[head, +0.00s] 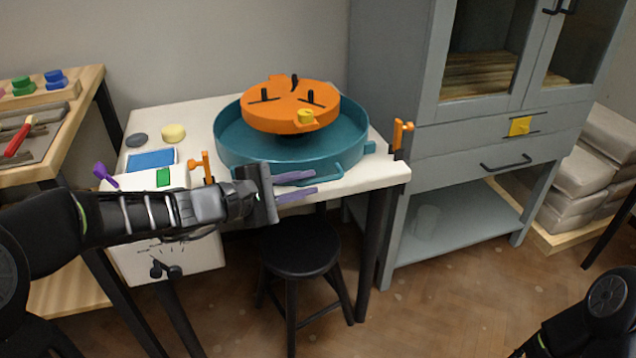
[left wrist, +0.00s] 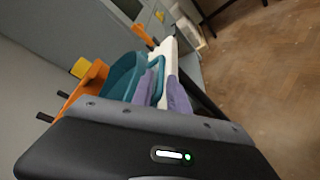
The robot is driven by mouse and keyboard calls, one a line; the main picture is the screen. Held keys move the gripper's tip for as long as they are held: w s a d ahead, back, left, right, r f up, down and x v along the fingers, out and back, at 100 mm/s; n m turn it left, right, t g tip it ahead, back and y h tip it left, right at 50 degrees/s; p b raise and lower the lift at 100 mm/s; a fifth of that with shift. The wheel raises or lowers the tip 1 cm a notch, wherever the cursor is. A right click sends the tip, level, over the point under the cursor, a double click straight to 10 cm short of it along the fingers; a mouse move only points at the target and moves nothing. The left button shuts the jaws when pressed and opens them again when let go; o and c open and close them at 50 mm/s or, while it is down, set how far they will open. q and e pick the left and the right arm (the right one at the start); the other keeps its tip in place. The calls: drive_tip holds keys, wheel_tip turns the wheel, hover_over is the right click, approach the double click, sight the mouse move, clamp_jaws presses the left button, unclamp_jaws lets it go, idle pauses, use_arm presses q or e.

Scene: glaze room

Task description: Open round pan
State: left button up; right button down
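The round pan (head: 235,143) is a wide teal basin on a white-topped table; its wall also shows in the left wrist view (left wrist: 122,75). A teal bar handle (head: 333,174) sticks out from its front right side. An orange disc (head: 275,122) with black pegs and a yellow knob sits inside the pan. My left gripper (head: 314,182) has purple fingers with a gap between them, holding nothing. It is in front of the pan, with its fingertips just left of the handle. Whether they touch it I cannot tell. Part of my right arm shows at bottom right; its gripper is out of frame.
Orange clamp-like pieces stand at the table's left front (head: 203,165) and right edge (head: 400,135). A black stool (head: 300,248) is below. A grey cabinet (head: 445,150) stands close on the right. A wooden bench (head: 85,85) with tools is at left.

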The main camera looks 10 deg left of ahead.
use_arm(q)
drive_tip(key=shift+b+x, duration=0.3)
drive_tip(key=shift+x, duration=1.55)
clamp_jaws()
